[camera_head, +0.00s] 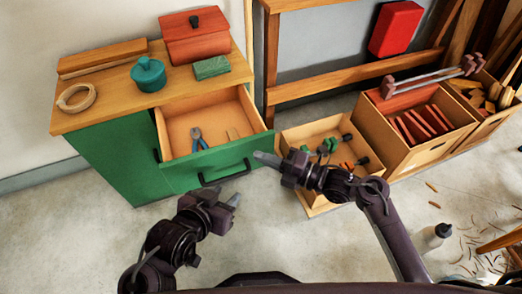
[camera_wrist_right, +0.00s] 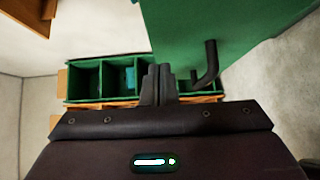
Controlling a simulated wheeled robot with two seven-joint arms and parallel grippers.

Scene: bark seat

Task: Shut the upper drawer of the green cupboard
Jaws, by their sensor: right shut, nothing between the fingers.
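The green cupboard (camera_head: 110,160) has a wooden top. Its upper drawer (camera_head: 168,128) is pulled out, with blue-handled pliers (camera_head: 198,137) inside. The green drawer front (camera_head: 222,165) carries a black handle (camera_head: 226,178). My right gripper (camera_head: 262,157) is shut and empty, with its tip by the drawer front's right end; I cannot tell whether they touch. In the right wrist view, the shut fingers (camera_wrist_right: 157,84) appear beside a green panel (camera_wrist_right: 225,30) with a dark handle (camera_wrist_right: 208,65). My left gripper (camera_head: 232,198) is low in front of the cupboard; its finger gap is unclear.
Open wooden crates (camera_head: 318,128) stand to the right. A bottle (camera_head: 436,236) stands on the floor at right.

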